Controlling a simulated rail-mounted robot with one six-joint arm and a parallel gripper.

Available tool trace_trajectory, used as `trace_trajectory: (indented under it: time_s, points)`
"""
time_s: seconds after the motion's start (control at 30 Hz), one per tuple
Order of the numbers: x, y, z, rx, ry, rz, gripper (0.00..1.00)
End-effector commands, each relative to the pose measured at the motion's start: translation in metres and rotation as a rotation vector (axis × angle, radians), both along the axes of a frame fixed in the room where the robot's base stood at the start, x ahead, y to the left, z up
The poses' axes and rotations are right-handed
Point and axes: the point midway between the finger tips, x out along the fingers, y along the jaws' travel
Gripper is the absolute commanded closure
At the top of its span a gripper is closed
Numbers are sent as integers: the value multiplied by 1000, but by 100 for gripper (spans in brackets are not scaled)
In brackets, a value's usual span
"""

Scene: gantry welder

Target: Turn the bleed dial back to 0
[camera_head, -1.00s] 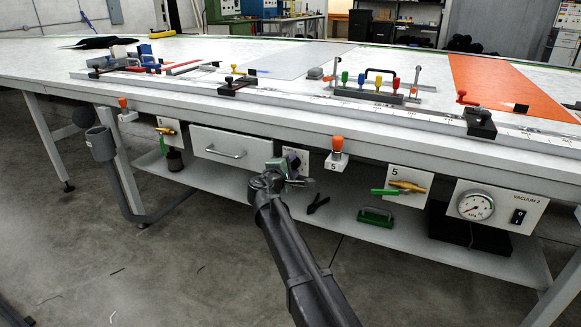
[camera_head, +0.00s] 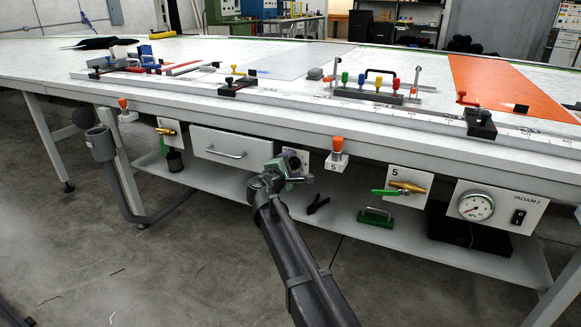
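A small white plate (camera_head: 303,155) is mounted on the table's front apron, right of the drawer. My gripper (camera_head: 293,170) is in front of this plate and covers most of it. A dial there, if this is the bleed dial's plate, is hidden behind my gripper, so I cannot read its setting. The fingers are small and dark in this view. I cannot tell whether they are open, shut or touching anything.
An orange-capped regulator marked 5 (camera_head: 337,155) hangs close to the right of my gripper. The drawer handle (camera_head: 226,153) juts out to the left. A brass valve with a green lever (camera_head: 400,190) and a vacuum gauge (camera_head: 476,206) are farther right. A shelf (camera_head: 235,183) runs below.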

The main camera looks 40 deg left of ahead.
Motion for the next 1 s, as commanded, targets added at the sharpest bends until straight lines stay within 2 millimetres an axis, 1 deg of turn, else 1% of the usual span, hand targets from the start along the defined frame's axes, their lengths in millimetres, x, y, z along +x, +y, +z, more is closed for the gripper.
trace_trajectory:
  time_s: [0.27,0.37,0.6,0.7,0.8,1.0]
  points:
    - [-4,-1,0,1,1,0,34]
    - [-18,-5,2,1,1,1,34]
    - [-76,-17,7,0,0,2,34]
    - [-94,-21,8,0,0,1,34]
    - [-104,-22,9,0,0,0,34]
    - [-106,-22,8,0,1,-1,34]
